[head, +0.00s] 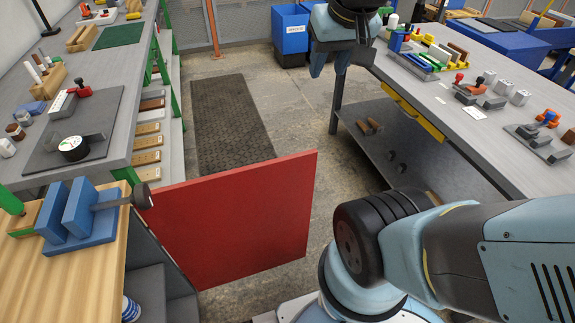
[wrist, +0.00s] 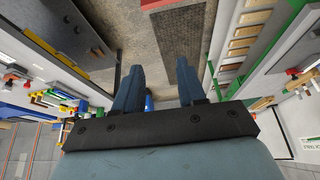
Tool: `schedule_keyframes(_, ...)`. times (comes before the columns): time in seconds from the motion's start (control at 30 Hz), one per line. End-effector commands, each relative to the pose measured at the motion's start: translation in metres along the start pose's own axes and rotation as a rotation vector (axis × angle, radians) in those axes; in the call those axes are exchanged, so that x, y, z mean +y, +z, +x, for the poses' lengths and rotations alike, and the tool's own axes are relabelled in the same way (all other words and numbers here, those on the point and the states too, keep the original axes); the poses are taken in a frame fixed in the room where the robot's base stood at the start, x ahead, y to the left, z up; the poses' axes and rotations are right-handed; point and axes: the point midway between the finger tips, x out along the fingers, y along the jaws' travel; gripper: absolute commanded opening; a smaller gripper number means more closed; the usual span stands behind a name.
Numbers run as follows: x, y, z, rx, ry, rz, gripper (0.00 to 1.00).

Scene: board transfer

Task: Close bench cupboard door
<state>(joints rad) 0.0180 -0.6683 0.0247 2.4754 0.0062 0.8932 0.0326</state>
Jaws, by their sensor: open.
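The red cupboard door (head: 235,215) stands wide open in the head view, sticking out to the right from the wood-topped bench (head: 95,262) at lower left. A small red strip (wrist: 160,4) at the top edge there may be the door.
A dark floor mat (head: 230,118) lies in the aisle behind the door. A grey workbench (head: 450,90) with tools and a lower shelf stands at right. Another grey bench (head: 125,95) stands at left. A blue vise (head: 80,215) sits on the wooden top above the door.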

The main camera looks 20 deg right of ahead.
Motion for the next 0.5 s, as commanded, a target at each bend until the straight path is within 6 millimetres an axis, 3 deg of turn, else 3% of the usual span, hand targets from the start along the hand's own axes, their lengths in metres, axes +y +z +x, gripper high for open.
schedule_keyframes(0.5, 0.005, -0.066, 0.106, -0.256, 0.035, 0.15, 0.4)
